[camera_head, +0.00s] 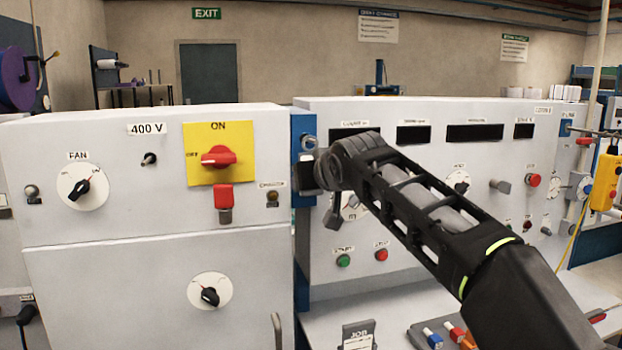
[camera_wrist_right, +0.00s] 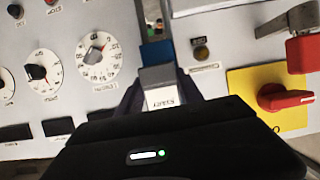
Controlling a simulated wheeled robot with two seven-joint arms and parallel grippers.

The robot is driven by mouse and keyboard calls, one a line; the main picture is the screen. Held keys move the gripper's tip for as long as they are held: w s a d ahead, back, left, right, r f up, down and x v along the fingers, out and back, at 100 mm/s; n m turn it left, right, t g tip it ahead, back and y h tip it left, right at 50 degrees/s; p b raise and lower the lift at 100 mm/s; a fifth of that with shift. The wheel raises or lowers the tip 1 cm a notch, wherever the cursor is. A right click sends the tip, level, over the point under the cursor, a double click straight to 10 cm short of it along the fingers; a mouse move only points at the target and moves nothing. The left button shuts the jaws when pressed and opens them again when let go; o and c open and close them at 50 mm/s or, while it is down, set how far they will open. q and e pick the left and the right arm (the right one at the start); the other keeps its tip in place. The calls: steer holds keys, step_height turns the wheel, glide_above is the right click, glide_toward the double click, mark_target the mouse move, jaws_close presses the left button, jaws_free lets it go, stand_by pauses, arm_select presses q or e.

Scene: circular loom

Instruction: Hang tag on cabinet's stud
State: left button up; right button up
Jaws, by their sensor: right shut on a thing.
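My right gripper (camera_head: 316,172) reaches in from the lower right and is at the blue upright strip (camera_head: 302,128) between the two cabinets. In the right wrist view its dark fingers (camera_wrist_right: 160,92) are shut on a small grey piece with a white lettered face, seemingly the tag (camera_wrist_right: 162,98). In the head view the gripper largely hides the tag. A round silver stud (camera_head: 308,142) stands on the blue strip, just above the gripper. I cannot tell whether the tag touches the stud. My left gripper is in neither view.
The left cabinet (camera_head: 130,270) has a red switch (camera_head: 219,157) on a yellow plate and a red padlock-like piece (camera_head: 223,197) below it. The right panel carries dials, buttons and displays. A job stand (camera_head: 358,335) and coloured parts (camera_head: 433,338) sit on the bench below my arm.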

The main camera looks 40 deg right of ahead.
jaws_close()
steer(key=shift+s+r, duration=0.1)
steer(key=shift+s, duration=0.1)
steer(key=shift+s+a+r, duration=0.15)
steer(key=shift+s+a, duration=0.05)
steer(key=shift+s, duration=0.15)
steer(key=s+b, duration=0.1)
steer(key=s+a, duration=0.1)
steer(key=s, duration=0.1)
steer(key=s+b, duration=0.1)
steer(key=shift+s+a+r+b, duration=0.3)
steer(key=shift+s+r, duration=0.05)
